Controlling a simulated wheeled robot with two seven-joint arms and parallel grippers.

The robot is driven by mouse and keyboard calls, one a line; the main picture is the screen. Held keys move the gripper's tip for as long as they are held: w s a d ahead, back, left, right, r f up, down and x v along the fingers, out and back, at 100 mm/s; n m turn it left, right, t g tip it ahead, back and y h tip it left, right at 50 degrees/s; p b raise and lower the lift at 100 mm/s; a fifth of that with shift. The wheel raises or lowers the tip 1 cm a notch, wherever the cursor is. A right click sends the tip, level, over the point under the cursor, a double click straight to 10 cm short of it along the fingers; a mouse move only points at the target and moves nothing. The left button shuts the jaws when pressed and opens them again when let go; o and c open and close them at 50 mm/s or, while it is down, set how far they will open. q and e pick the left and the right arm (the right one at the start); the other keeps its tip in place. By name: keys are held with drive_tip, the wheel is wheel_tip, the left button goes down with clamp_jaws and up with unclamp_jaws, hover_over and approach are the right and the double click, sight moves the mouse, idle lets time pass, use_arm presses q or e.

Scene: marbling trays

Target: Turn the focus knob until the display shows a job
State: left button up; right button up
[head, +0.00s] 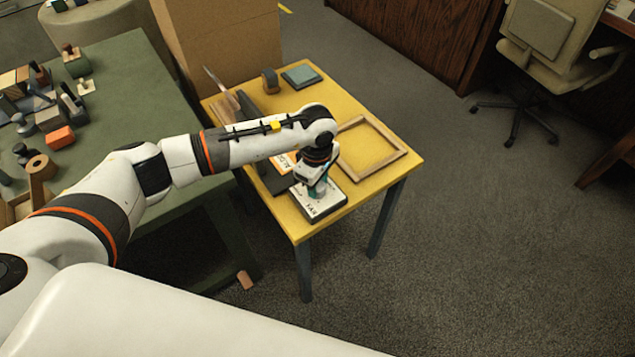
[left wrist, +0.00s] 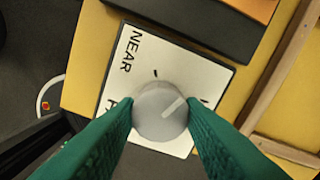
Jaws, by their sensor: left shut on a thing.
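The focus knob (left wrist: 158,114) is a round grey knob with a pale pointer line, on a white-topped control box (left wrist: 125,82). The box also shows in the head view (head: 322,208), near the yellow table's front corner. In the left wrist view the pointer slants to the upper right, between two dark tick marks; the word NEAR is at the upper left. My left gripper (left wrist: 160,118), with green fingers, is shut on the knob from both sides. The display (head: 285,163) has an orange screen, partly hidden by my arm; its text is not fully readable. My right gripper is not in view.
The yellow table (head: 335,225) also holds an empty wooden frame (head: 398,156) right of the box and a teal pad (head: 302,76) at the back. A cardboard box (head: 220,45) stands behind. A green table (head: 130,60) with several blocks and tools is at left.

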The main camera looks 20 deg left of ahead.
sight(318, 187)
use_arm(q)
drive_tip(key=n+b, duration=0.2)
drive_tip(key=n, duration=0.3)
drive_tip(key=n+b, duration=0.1)
drive_tip(key=n, duration=0.4)
drive_tip(key=shift+r+n, duration=0.1)
drive_tip(key=shift+n, duration=0.3)
idle(0.3)
drive_tip(key=o, duration=1)
wheel_tip(318, 187, up, 12)
drive_tip(key=shift+s+f+b, duration=0.1)
drive_tip(key=shift+b, duration=0.75)
drive_tip(key=shift+d, duration=0.1)
